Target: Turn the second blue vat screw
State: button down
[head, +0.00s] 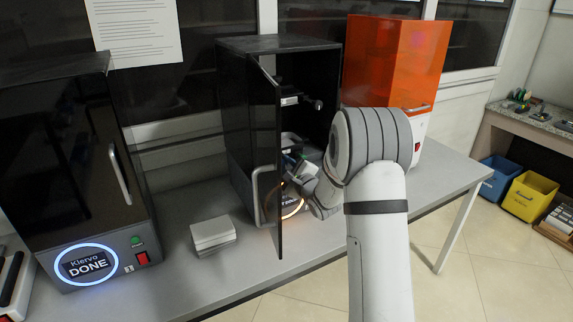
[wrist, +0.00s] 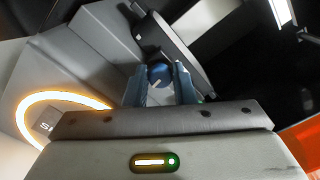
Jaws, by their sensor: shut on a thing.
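The blue vat screw (wrist: 159,74) shows in the wrist view as a round blue knob with a pale line across its face. My gripper (wrist: 160,84) is shut on it, one blue-grey finger on each side. In the head view my gripper (head: 292,166) reaches into the open dark printer (head: 238,110), low at the front, and my own arm hides part of the opening. The screw cannot be made out in the head view. No other vat screw can be told apart.
The printer's door (head: 266,165) stands open left of my gripper, close to it. A shut printer (head: 70,160) with a DONE display stands at the left, and an orange-covered one (head: 388,62) at the right. A grey box (head: 212,233) lies on the bench (head: 185,270) before the door.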

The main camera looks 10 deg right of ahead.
jog(key=shift+f+m, duration=0.15)
jog(key=shift+m, duration=0.15)
jog(key=c, duration=1.2)
grip_release()
jog(key=shift+c, duration=0.2)
jog(key=shift+s, duration=0.15)
jog(key=v, duration=0.7)
jog(key=shift+s+d+b, duration=0.2)
jog(key=shift+s+b, duration=0.05)
jog(key=shift+b, duration=0.2)
